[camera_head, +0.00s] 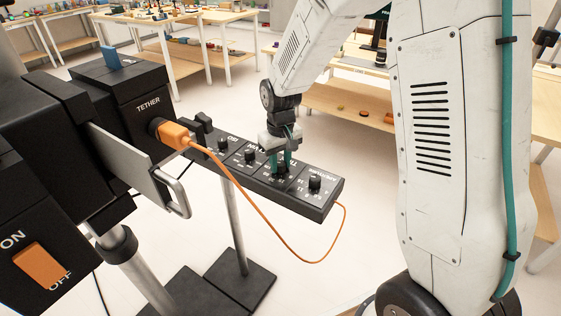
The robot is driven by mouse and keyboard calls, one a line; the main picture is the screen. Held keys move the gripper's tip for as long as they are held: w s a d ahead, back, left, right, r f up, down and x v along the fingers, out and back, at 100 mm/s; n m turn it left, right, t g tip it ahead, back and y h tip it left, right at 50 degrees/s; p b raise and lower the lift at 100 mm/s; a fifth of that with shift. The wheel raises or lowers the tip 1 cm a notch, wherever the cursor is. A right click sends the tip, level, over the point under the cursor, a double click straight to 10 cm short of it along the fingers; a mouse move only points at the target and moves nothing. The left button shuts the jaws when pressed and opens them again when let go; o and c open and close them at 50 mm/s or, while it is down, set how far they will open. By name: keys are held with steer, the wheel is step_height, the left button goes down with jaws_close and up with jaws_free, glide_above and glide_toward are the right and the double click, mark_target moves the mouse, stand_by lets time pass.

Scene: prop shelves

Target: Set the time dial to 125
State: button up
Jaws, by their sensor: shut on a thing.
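A long black control panel (300,207) carries a row of small black dials. My gripper (281,168) points down over the panel, with its two teal fingers around a dial (282,171), second from the panel's near right end. The label beside this dial is partly hidden, and only its first letters, apparently "TI", show. The fingers are shut on the dial and cover much of it. Its pointer and the number it points to cannot be read.
Another dial (315,183) stands close on the right, and one (250,156) on the left. An orange cable (226,182) runs from the plug (172,133) at the TETHER box (142,95) and loops below the panel. A metal handle (178,190) juts out at left.

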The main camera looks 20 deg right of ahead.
mark_target(281, 162)
steer(key=shift+m, duration=0.9)
steer(key=shift+w, duration=0.1)
steer(key=o, duration=1)
steer(key=shift+r, duration=3.95)
